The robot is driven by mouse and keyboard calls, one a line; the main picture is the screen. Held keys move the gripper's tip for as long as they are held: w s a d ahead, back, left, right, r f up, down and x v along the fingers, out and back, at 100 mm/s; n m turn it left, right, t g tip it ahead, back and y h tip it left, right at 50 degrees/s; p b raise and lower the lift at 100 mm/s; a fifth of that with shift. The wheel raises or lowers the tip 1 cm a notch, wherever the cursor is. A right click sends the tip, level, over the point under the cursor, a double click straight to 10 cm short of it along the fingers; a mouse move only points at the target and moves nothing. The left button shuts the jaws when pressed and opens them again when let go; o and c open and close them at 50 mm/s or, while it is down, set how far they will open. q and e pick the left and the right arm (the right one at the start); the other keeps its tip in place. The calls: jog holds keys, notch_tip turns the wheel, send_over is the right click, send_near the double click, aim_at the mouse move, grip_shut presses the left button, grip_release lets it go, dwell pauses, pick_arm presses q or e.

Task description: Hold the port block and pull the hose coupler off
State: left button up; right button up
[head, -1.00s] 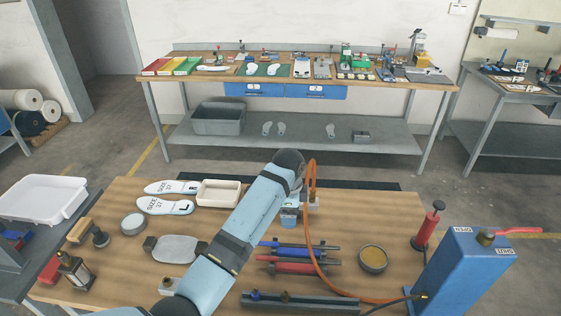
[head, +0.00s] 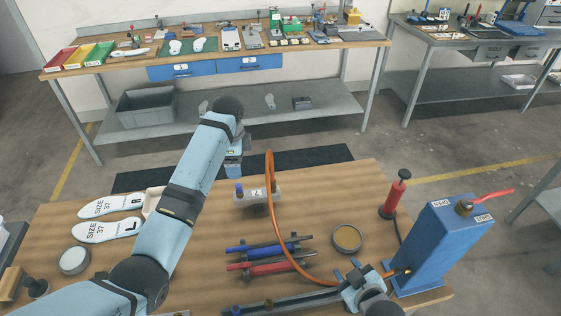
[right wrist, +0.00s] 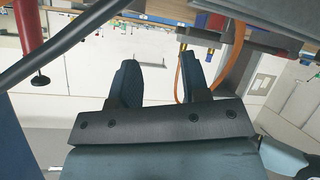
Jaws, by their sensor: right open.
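The port block (head: 258,198), pale grey with a small label, stands near the back of the wooden bench in the head view. An orange hose (head: 279,215) rises in a loop at the block's right side and runs forward to the blue box's outlet. Its coupler is too small to make out clearly. My left gripper (head: 233,168) points down just behind and left of the block; its fingertips are unclear. My right gripper (head: 361,272) is open and empty above the bench's front right; its spread fingers show in the right wrist view (right wrist: 158,82), with hose beyond.
A blue box (head: 440,245) with a red lever and a red pump (head: 393,195) stand at right. Blue (head: 265,247) and red (head: 270,264) tools, a round tin (head: 346,239) and a dark rail (head: 290,302) lie in front of the block. Insoles (head: 108,230) lie at left.

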aim_at(240, 192)
jog(key=w+a, duration=0.1)
jog(key=w, duration=0.2)
jog(key=w+a+g, duration=0.1)
jog(key=w, duration=0.2)
jog(key=w+a+g, duration=0.1)
jog(key=w+a, duration=0.1)
jog(key=w, duration=0.2)
jog(key=shift+w+r+n+y, duration=0.1)
jog(key=shift+r+n+y, duration=0.2)
pick_arm(q)
notch_tip(240, 192, down, 14)
jog(key=shift+w+f, duration=0.1)
jog(key=shift+w, duration=0.05)
pick_arm(e)
jog(key=w+a+r+n+g+y, duration=0.1)
jog(key=w+a+r+n+g, duration=0.2)
jog(key=w+a+r+g, duration=0.3)
jog(key=w+a+r, duration=0.3)
jog(key=w+r, duration=0.3)
jog(key=w, duration=0.2)
jog(key=shift+w+a+r+g, duration=0.3)
jog(key=shift+w+a+r, duration=0.05)
jog(key=shift+r, duration=0.05)
